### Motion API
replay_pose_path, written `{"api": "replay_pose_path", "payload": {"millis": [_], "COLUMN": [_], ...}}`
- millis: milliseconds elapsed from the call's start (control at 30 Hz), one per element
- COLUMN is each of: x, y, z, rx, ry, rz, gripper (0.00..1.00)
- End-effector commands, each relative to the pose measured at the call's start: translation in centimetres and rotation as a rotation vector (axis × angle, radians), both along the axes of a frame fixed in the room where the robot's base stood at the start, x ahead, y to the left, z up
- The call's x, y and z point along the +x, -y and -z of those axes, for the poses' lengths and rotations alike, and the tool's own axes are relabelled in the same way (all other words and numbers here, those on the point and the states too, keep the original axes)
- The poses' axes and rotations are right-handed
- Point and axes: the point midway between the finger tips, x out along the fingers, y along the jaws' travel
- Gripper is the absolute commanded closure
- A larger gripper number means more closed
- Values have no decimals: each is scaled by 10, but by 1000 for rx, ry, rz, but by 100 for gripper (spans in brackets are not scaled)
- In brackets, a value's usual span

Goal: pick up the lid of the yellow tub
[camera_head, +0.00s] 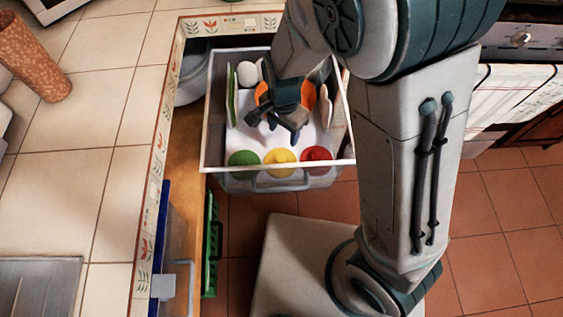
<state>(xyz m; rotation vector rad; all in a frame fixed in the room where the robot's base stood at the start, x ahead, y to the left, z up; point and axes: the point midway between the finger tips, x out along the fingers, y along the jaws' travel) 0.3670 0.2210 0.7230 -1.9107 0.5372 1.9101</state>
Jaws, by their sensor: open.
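A yellow round top (280,156), seen from above, sits at the near side of an open white drawer (232,166), between a green round one and a red round one. It looks like the lid of the yellow tub, but the tub's body is hidden by the drawer's front. My gripper (281,127) reaches down into the drawer from above. It is open, with its dark fingers a little beyond the yellow lid and apart from it in the picture. I cannot tell how high the fingers are above the drawer floor.
A green lid (243,158) and a red lid (317,155) flank the yellow one closely. Behind my gripper are a white round item (247,74) and orange items (309,97). The tiled counter (100,130) lies left, with a brown textured cup (33,58).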

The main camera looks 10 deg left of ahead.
Motion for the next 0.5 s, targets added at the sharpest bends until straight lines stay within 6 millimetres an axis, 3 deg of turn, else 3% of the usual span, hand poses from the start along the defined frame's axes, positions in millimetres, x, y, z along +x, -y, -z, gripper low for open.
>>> {"api": "replay_pose_path", "payload": {"millis": [300,500], "x": [-1,0], "y": [0,-1], "z": [62,82], "rx": [-5,-3], "ry": [-4,-2], "rz": [3,1], "gripper": [46,46]}}
